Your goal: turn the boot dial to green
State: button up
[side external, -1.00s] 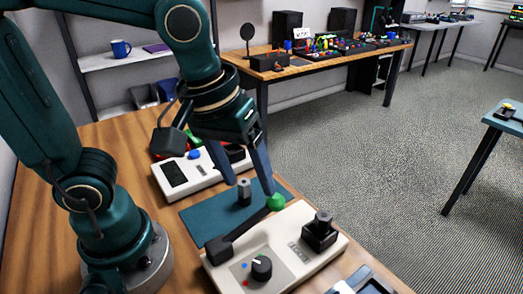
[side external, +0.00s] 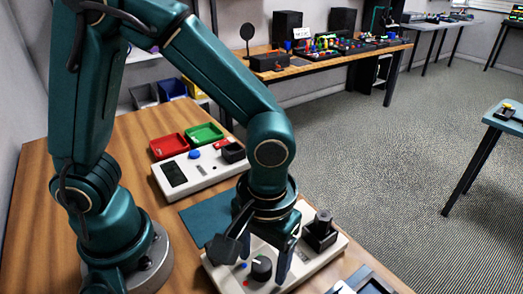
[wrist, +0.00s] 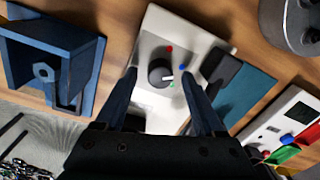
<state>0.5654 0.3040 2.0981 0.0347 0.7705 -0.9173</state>
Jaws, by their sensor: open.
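The boot dial (side external: 261,268) is a round black knob with a white pointer on the grey panel of a white box (side external: 215,275). In the wrist view the dial (wrist: 157,70) has a red dot (wrist: 169,48), a blue dot (wrist: 182,67) and a small green dot (wrist: 172,86) beside it. Its white pointer appears to aim between the blue and green dots. My gripper (side external: 263,262) is open over the panel, with one finger on each side of the dial. In the wrist view the gripper (wrist: 161,77) frames the dial, and I see no clear contact.
A black socket block (side external: 320,236) stands on the same box. A teal mat (side external: 205,220) and a second white box (side external: 205,175) with a blue button lie behind. Red (side external: 169,146) and green (side external: 203,133) trays stand farther back. A blue holder (wrist: 50,65) shows left in the wrist view.

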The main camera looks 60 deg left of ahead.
jog(key=shift+f, duration=0.15)
grip_shut()
jog(key=shift+m, duration=0.3)
jog(key=m, duration=1.1)
jog(key=shift+m, duration=0.3)
dwell(0.4)
grip_release()
